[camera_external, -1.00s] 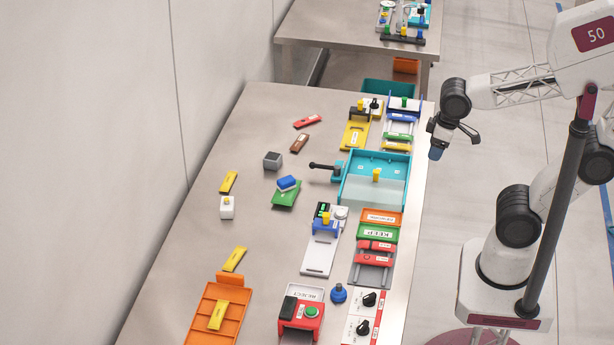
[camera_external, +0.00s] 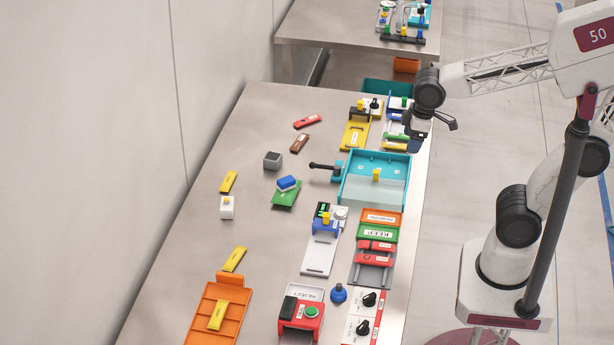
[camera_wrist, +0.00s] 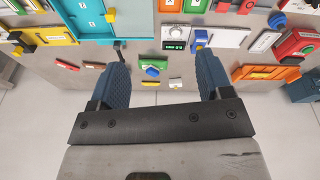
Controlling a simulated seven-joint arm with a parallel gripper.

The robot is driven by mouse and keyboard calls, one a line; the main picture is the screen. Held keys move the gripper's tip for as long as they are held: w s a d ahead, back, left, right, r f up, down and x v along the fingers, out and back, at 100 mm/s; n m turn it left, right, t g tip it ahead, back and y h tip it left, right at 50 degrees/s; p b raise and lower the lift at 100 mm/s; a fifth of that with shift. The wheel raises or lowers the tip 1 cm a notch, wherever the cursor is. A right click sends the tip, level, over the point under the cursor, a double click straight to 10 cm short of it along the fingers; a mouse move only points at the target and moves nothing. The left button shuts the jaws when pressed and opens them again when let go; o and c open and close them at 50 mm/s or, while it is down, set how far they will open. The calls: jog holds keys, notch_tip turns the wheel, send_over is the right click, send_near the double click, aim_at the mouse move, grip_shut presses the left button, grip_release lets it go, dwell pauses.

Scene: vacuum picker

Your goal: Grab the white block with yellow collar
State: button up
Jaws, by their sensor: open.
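My gripper (camera_external: 414,146) is above the table's right edge, beside the teal tray and far from the block. In the wrist view its two blue fingers (camera_wrist: 162,62) are spread wide with nothing between them.
The teal tray (camera_external: 344,197) with a dark handle, a green piece with a blue block (camera_external: 288,183) and a grey block (camera_external: 272,160) lie between my gripper and the white block. Yellow bars (camera_external: 229,182) lie nearby. Bare table surrounds the white block.

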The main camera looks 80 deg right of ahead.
jog(key=w+a+r+n, duration=0.1)
jog(key=w+n, duration=0.4)
jog(key=w, duration=1)
jog(key=n+g, duration=0.2)
jog(key=n, duration=1.1)
send_over(227, 200)
jog(key=f, duration=1.9)
jog(key=shift+s, duration=0.3)
jog(key=shift+w+f, duration=0.25)
jog(key=shift+f, duration=0.1)
jog(key=shift+f, duration=1.25)
jog(key=shift+f, duration=0.1)
